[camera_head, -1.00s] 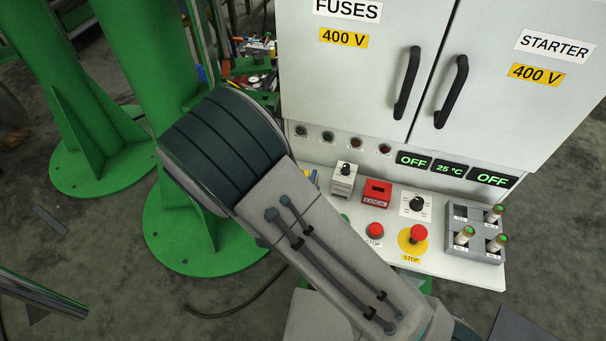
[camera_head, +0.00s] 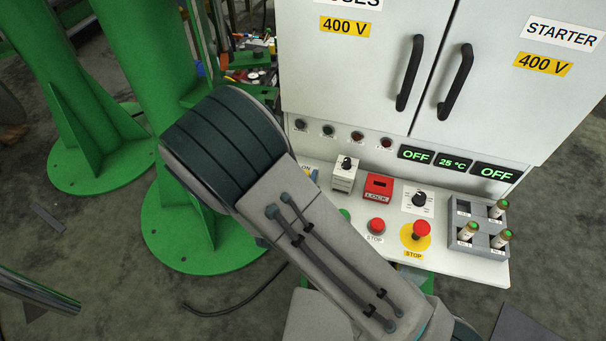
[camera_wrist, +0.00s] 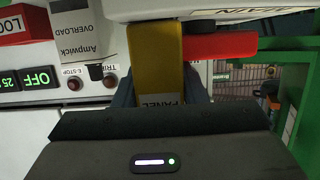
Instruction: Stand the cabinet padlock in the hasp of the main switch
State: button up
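In the wrist view, a yellow padlock body (camera_wrist: 168,62) with a PANEL label stands between the dark blue fingers of my gripper (camera_wrist: 160,92). The fingers are closed on its sides. The red handle (camera_wrist: 220,46) of the main switch lies right beside the padlock, with an upside-down MAIN label (camera_wrist: 268,72) near it. A pale block (camera_wrist: 210,10) crosses the top edge and hides the padlock's far end. I cannot see the shackle or tell whether it is in the hasp. In the head view my arm hides the main switch and most of my gripper.
The red LOCK box (camera_head: 378,187) and the white overload box (camera_head: 344,175) stand on the console shelf. Red STOP buttons (camera_head: 422,230), a rotary knob (camera_head: 419,199) and a grey fuse tray (camera_head: 468,243) are to the right. Cabinet doors with black handles (camera_head: 410,73) rise behind.

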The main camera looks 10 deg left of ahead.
jog(key=o, duration=0.4)
jog(key=shift+s, duration=0.15)
jog(key=v, duration=1.3)
jog(key=shift+s+r, duration=0.2)
jog(key=shift+s, duration=0.05)
